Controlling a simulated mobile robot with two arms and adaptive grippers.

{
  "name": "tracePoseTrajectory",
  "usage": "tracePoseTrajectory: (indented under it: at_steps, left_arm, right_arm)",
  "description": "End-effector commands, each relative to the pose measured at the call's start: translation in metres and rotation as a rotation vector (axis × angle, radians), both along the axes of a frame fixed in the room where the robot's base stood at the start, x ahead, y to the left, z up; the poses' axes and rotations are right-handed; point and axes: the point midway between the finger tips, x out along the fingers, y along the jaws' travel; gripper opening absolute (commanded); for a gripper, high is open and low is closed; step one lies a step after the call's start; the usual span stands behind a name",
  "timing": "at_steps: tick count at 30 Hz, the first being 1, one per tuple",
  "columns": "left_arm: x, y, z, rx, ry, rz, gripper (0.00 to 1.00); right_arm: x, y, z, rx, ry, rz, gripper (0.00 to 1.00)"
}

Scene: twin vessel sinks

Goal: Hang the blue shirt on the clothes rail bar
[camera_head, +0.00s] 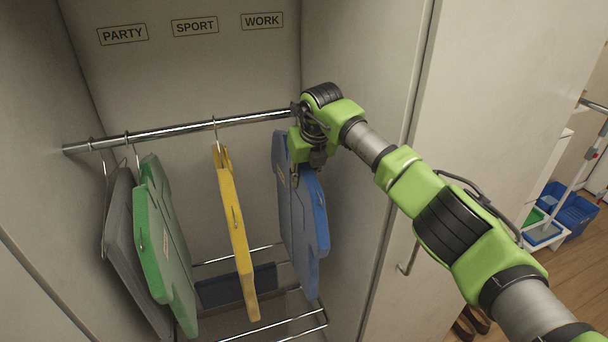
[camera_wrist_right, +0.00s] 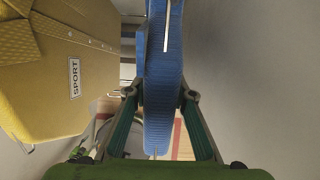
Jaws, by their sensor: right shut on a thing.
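The blue shirt (camera_head: 300,215) hangs at the right end of the closet, below the clothes rail bar (camera_head: 180,129). My right gripper (camera_head: 308,160) is at the top of the blue shirt, close to the right end of the bar. In the right wrist view the fingers of my right gripper (camera_wrist_right: 162,110) are closed on the blue shirt (camera_wrist_right: 165,70) from both sides. The shirt's hook is hidden behind my gripper in the head view, so I cannot tell whether it rests on the bar. My left gripper is in neither view.
A yellow shirt (camera_head: 234,225), labelled SPORT in the wrist view, hangs left of the blue one. A green shirt (camera_head: 165,235) and a grey shirt (camera_head: 130,250) hang farther left. The closet's right wall (camera_head: 350,70) is close to my right gripper. Signs read PARTY, SPORT and WORK.

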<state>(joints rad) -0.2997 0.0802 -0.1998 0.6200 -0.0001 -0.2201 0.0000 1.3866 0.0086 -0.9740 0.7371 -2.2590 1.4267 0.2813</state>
Motion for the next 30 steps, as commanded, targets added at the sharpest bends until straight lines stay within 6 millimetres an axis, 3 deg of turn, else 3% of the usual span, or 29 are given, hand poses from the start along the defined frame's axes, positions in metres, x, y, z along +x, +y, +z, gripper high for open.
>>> tracePoseTrajectory:
  at_steps: [11, 12, 14, 24, 30]
  left_arm:
    - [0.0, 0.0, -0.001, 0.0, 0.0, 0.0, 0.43]
    - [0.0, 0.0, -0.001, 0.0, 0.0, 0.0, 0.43]
    - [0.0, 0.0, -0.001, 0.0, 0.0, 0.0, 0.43]
    - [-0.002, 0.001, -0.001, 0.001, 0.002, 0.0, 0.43]
    - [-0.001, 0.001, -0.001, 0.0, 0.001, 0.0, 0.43]
  right_arm:
    - [0.0, 0.0, -0.001, 0.001, -0.002, 0.0, 0.0]
    - [0.0, 0.0, -0.001, 0.001, -0.002, 0.0, 0.31]
    - [0.0, 0.0, -0.001, 0.001, -0.002, 0.0, 0.43]
    - [0.0, 0.0, -0.002, 0.0, 0.001, 0.0, 0.43]
    - [-0.007, -0.003, 0.018, 0.0, -0.003, 0.001, 0.43]
